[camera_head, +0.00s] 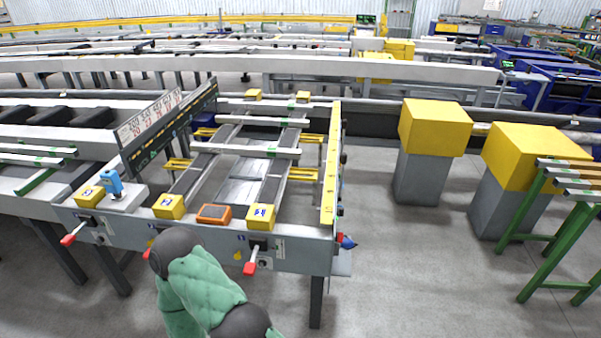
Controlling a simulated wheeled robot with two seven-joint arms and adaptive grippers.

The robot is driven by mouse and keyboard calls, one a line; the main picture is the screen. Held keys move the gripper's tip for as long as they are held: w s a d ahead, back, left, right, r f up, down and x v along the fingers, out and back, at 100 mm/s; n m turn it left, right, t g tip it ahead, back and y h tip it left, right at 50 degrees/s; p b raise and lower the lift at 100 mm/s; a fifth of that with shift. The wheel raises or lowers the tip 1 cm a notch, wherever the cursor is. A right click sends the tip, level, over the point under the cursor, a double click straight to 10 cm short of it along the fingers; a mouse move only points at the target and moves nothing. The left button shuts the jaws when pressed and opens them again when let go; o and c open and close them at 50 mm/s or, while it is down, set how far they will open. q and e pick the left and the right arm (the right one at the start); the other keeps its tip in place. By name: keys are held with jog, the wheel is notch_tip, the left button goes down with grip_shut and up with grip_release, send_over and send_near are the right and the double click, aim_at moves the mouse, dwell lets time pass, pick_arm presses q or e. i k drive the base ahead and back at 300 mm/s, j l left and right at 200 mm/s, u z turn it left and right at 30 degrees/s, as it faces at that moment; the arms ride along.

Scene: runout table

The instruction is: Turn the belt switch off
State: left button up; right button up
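The front panel (205,238) of the runout table carries red-handled levers. One lever (73,234) is at the left end, its handle slanting down to the left. Another lever (251,260) is right of the middle, its handle hanging down and slightly left. A small red part (149,249) shows between them, partly hidden by my arm. I cannot tell which of these is the belt switch. One of my arms, with a green sleeve and dark joints, rises from the bottom in front of the panel. I see neither gripper.
Yellow blocks (169,206) with labels and an orange device (214,214) sit along the table's front edge. A blue device (112,183) stands at the left. Yellow-topped grey pillars (420,170) and a green trestle (545,250) stand right. Floor between is clear.

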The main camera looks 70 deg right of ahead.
aim_at(339, 235)
jog(key=z, duration=1.9)
jog(key=l, duration=0.75)
jog(key=l+z, duration=0.1)
jog(key=l, duration=0.6)
jog(key=i, duration=0.05)
